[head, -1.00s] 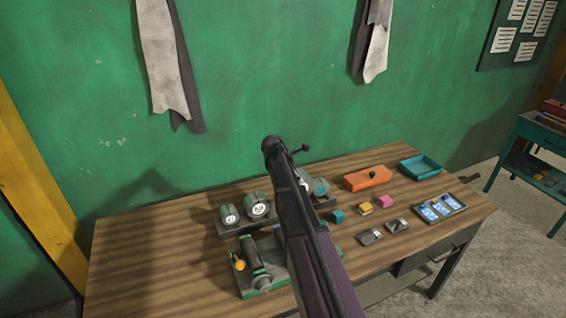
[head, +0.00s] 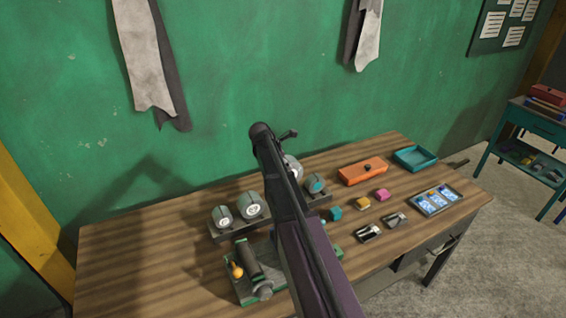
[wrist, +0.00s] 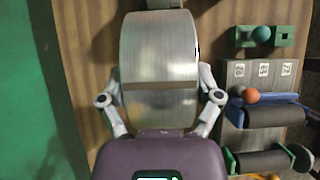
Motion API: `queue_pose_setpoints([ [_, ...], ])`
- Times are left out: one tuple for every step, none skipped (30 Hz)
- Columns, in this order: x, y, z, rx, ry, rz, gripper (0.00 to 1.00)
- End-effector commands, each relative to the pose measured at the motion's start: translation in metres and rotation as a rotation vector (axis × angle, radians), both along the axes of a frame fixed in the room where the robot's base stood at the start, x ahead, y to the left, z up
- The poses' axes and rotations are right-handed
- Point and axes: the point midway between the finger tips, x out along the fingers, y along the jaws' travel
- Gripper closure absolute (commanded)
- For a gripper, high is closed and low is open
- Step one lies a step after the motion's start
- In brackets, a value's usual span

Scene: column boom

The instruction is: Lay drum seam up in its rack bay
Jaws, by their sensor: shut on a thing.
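My gripper (wrist: 160,108) is shut on a brushed-metal drum (wrist: 158,50), with one finger on each side of it in the wrist view. In the head view the dark rack (head: 226,234) stands at the back of the table. A teal-faced drum (head: 316,184) shows right of my arm. My arm hides the rack's middle and my fingertips.
A green stand (head: 245,290) with a black cylinder and orange knob is at the table's front left. Small blocks, an orange box (head: 363,171), a teal tray (head: 416,159) and a tray of blue cards (head: 436,201) lie to the right. The table's left end is clear.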

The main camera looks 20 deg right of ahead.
Motion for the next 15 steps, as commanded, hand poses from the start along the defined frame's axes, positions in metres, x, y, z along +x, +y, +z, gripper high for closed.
queue_pose_setpoints([
  [0.001,0.002,0.0,-0.001,0.0,0.004,0.79],
  [0.001,0.003,0.0,-0.001,0.0,0.004,0.79],
  [0.001,0.004,0.0,-0.001,0.0,0.006,0.79],
  [0.002,0.005,0.0,-0.001,0.001,0.007,0.79],
  [0.002,0.006,-0.001,-0.001,0.0,0.007,0.79],
  [0.002,0.007,-0.002,-0.001,0.0,0.008,0.79],
  [0.002,0.007,-0.003,-0.001,-0.001,0.009,0.79],
  [0.002,0.007,-0.004,-0.001,0.0,0.009,0.79],
  [0.002,0.008,-0.005,-0.001,0.0,0.009,0.79],
  [0.002,0.008,-0.006,-0.001,0.0,0.009,0.79],
  [0.002,0.008,-0.008,-0.001,0.0,0.01,0.79],
  [0.002,0.008,-0.01,-0.001,0.0,0.01,0.79],
  [0.002,0.009,-0.012,-0.001,0.0,0.01,0.79],
  [0.003,0.009,-0.014,-0.001,0.0,0.011,0.79],
  [0.002,0.009,-0.016,-0.001,0.0,0.011,0.79],
])
